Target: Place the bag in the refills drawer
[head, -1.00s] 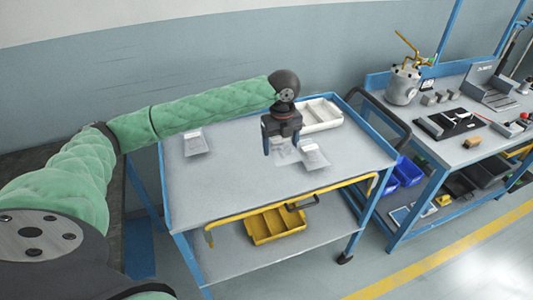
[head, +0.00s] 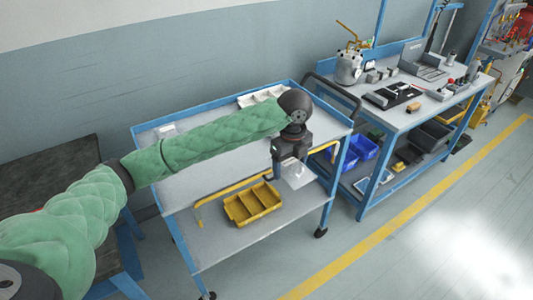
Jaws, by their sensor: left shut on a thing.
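My left gripper (head: 289,168) is shut on a pale, clear-looking bag (head: 296,177), which hangs from its fingers. The gripper and bag are in front of the cart's right front part, seen above the floor and lower shelf side. Another pale bag (head: 166,131) lies at the back left of the cart top, partly hidden by my arm. I cannot make out a drawer marked for refills. My right gripper is not in view.
The blue-framed cart (head: 190,190) has a white divided tray (head: 262,96) at its back. A yellow divided tray (head: 252,204) sits on its lower shelf. A workbench (head: 400,118) with a metal pot (head: 349,68) and blue bins (head: 362,147) stands right.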

